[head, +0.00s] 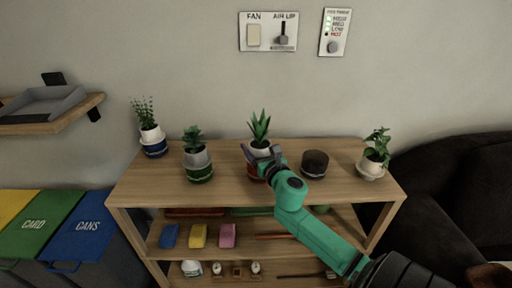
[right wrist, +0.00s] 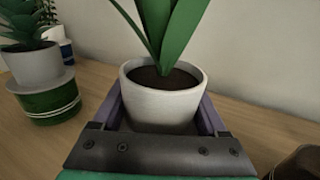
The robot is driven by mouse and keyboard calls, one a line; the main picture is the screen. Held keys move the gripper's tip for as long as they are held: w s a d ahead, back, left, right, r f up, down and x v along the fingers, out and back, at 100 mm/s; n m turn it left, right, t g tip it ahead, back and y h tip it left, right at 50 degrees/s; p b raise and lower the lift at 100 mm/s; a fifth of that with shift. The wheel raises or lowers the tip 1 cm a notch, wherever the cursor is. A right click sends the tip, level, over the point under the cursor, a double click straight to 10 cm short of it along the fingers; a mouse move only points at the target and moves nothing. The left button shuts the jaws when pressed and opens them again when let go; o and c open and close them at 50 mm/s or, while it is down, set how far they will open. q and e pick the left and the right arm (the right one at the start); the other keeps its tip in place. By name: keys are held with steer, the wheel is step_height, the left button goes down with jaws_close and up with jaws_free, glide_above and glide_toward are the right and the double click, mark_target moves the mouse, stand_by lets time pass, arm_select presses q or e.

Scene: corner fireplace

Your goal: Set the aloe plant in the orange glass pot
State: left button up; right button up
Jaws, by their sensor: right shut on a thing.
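The aloe plant (head: 260,126), spiky and green in a white inner pot, is at the middle of the shelf top in the head view. My right gripper (head: 262,155) is shut on its white pot (right wrist: 165,98), which sits upright between the jaws in the right wrist view. A reddish-orange pot (head: 253,174), likely the orange glass pot, shows just below the gripper and is mostly hidden by it. I cannot tell whether the white pot is inside it or just above it. My left gripper is not in view.
A dark brown empty pot (head: 315,163) stands right of the gripper. Potted plants stand in a green pot (head: 199,173), a blue pot (head: 154,147) and a white pot (head: 370,171). The wooden shelf top (head: 225,155) has bare gaps between them.

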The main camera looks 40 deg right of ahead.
steer(key=shift+f+b, duration=0.5)
steer(key=shift+f, duration=0.05)
stand_by(0.4)
steer(key=o, duration=0.9)
steer(key=shift+s, duration=0.15)
steer(key=shift+s+a+f, duration=0.1)
steer(key=shift+s+a, duration=0.05)
steer(key=shift+s, duration=0.25)
steer(key=b+v, duration=0.2)
steer(key=v, duration=1.1)
steer(key=shift+s, duration=0.3)
steer(key=shift+w, duration=0.1)
